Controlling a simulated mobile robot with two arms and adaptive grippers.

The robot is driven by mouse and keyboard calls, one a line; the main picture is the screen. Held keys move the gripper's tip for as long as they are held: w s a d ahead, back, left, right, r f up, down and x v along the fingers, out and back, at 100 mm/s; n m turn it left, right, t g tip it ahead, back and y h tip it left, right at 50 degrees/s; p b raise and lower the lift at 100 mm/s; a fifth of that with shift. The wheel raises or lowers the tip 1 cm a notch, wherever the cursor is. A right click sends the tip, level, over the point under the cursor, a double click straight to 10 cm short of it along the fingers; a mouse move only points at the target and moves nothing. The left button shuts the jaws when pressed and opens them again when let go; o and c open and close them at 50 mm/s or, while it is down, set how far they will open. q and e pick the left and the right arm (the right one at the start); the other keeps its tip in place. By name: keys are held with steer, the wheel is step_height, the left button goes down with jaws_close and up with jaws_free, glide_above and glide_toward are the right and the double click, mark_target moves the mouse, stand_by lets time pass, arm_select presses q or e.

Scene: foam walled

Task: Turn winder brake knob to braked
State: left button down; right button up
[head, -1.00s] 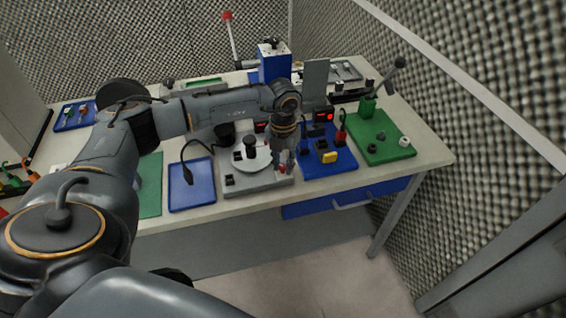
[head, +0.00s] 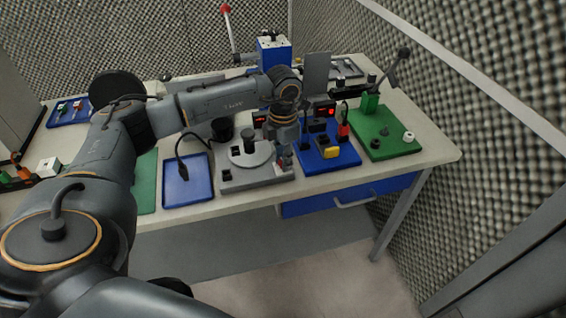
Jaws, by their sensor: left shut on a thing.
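The winder (head: 256,178) is a grey base with a pale round disc (head: 251,156) and a black post, near the front edge of the bench. My left gripper (head: 282,162) points down at the right end of this base and is shut on a small knob there. The knob is mostly hidden by the fingers; a bit of red shows by the fingertips. I cannot read which way the knob is turned. My right gripper is not in view.
A blue tray (head: 190,192) lies left of the winder. A blue board (head: 335,160) with a yellow block and red parts stands close on the right, then a green board (head: 400,147). A blue drawer (head: 310,205) hangs under the bench (head: 440,150).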

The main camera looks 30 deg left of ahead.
arm_select(q)
steer(key=m+b, duration=0.3)
steer(key=m, duration=0.2)
steer(key=shift+f+m, duration=0.15)
steer(key=shift+m, duration=0.15)
steer(key=m+b, duration=0.2)
steer(key=m, duration=0.3)
steer(key=shift+b, duration=0.3)
steer(key=c, duration=1.1)
jaws_free()
steer(key=shift+r, duration=0.25)
step_height(320, 180, up, 12)
steer(key=shift+f, duration=0.1)
